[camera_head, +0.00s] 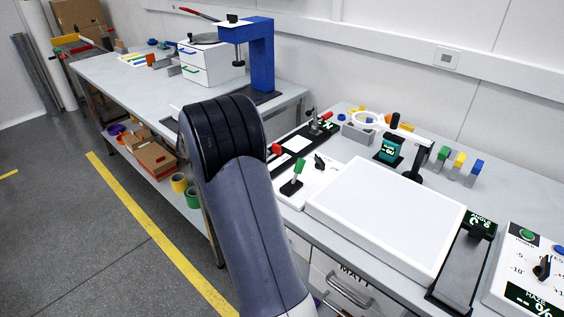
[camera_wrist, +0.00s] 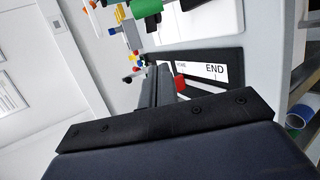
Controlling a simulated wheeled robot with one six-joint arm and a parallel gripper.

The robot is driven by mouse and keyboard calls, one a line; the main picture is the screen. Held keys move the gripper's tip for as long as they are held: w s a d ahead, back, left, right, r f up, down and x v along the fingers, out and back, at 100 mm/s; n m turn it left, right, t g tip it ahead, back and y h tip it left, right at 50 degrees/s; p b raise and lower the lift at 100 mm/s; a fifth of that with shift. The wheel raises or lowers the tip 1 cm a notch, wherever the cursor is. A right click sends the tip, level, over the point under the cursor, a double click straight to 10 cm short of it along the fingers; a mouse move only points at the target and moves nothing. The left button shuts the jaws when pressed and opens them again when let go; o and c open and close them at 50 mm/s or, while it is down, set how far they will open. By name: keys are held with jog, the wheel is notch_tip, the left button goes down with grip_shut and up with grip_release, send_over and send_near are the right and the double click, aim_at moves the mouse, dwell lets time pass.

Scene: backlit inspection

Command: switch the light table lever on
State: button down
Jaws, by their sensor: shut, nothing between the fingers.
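The light table (camera_head: 388,212) is a flat white panel on the bench in the head view. Left of it, a white plate (camera_head: 318,187) carries a lever with a green handle (camera_head: 299,166) on a dark base and a black knob (camera_head: 320,162). The handle stands up, slightly tilted; I cannot read its marking. A green cylinder (camera_wrist: 146,7), likely that handle, shows at the top of the wrist view. My gripper (camera_wrist: 158,74) is shut and empty, its fingers short of the green cylinder in that picture. In the head view my arm hides it.
A black track with a red block (camera_wrist: 180,82) and an END label (camera_wrist: 214,70) lies close to my fingers. A dial panel (camera_head: 530,275) is at right. A blue press (camera_head: 262,55) stands at the back. Coloured blocks (camera_head: 458,162) stand behind the light table.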

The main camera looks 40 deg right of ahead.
aim_at(298, 172)
jog(key=p+x, duration=0.1)
jog(key=x, duration=0.9)
jog(key=shift+s+p, duration=0.15)
jog(key=shift+p, duration=0.2)
jog(key=shift+s+a+r, duration=0.2)
jog(key=shift+s+a, duration=0.05)
jog(key=shift+s, duration=0.2)
jog(key=shift+s+a+r, duration=0.2)
jog(key=shift+s+a, duration=0.1)
jog(key=shift+s, duration=0.15)
jog(key=shift+s+a+r+p, duration=0.1)
jog(key=shift+s+a+p, duration=0.25)
jog(key=shift+s, duration=0.3)
jog(key=shift+a+b, duration=0.1)
jog(key=shift+b, duration=0.75)
